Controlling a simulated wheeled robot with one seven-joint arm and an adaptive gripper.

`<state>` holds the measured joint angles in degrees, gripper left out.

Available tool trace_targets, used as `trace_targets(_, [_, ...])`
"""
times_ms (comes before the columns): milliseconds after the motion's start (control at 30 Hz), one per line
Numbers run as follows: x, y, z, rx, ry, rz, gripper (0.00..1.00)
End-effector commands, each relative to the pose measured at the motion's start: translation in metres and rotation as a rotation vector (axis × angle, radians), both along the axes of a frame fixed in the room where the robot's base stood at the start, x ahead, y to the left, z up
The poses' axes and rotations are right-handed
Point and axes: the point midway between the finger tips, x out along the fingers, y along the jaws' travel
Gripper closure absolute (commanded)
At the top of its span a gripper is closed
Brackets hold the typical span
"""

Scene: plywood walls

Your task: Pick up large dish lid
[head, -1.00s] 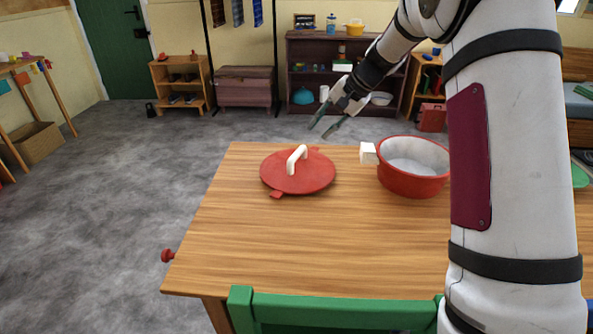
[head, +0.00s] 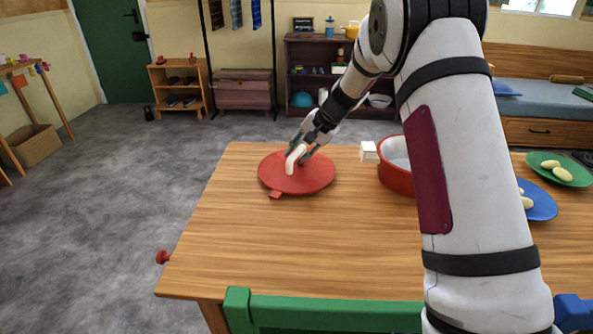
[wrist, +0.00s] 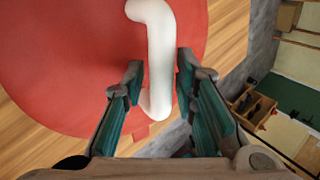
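The large dish lid (head: 297,181) is a flat red disc with a white arched handle (head: 292,160), lying on the wooden table. It also fills the left of the wrist view (wrist: 60,60), its white handle (wrist: 160,60) running down the middle. My gripper (head: 307,148) is at the handle, above the lid. In the wrist view my gripper (wrist: 158,75) is open, with one teal-padded finger on each side of the handle's near end. Gaps show between the fingers and the handle. The red pot (head: 394,178) stands right of the lid, partly hidden by my arm.
The table (head: 300,245) is clear in front of the lid. A green chair back (head: 320,310) stands at the near edge. A blue plate (head: 540,203) and a green plate (head: 558,168) with pale food lie at right. A red knob (head: 162,257) sticks out at the left edge.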

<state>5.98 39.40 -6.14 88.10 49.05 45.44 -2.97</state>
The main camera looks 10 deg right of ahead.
Motion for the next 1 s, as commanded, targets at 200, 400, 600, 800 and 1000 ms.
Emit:
trace_targets(200, [0.001,0.0,0.0,0.0,-0.001,-0.001,0.76])
trace_targets(400, [0.0,0.0,0.0,0.0,-0.002,0.0,1.0])
trace_targets(600, [0.001,0.0,0.001,-0.001,-0.002,0.0,1.0])
trace_targets(800, [0.001,0.0,0.009,-0.001,-0.004,0.001,1.0])
trace_targets(1000, [0.001,0.0,0.045,-0.002,-0.007,0.001,1.0])
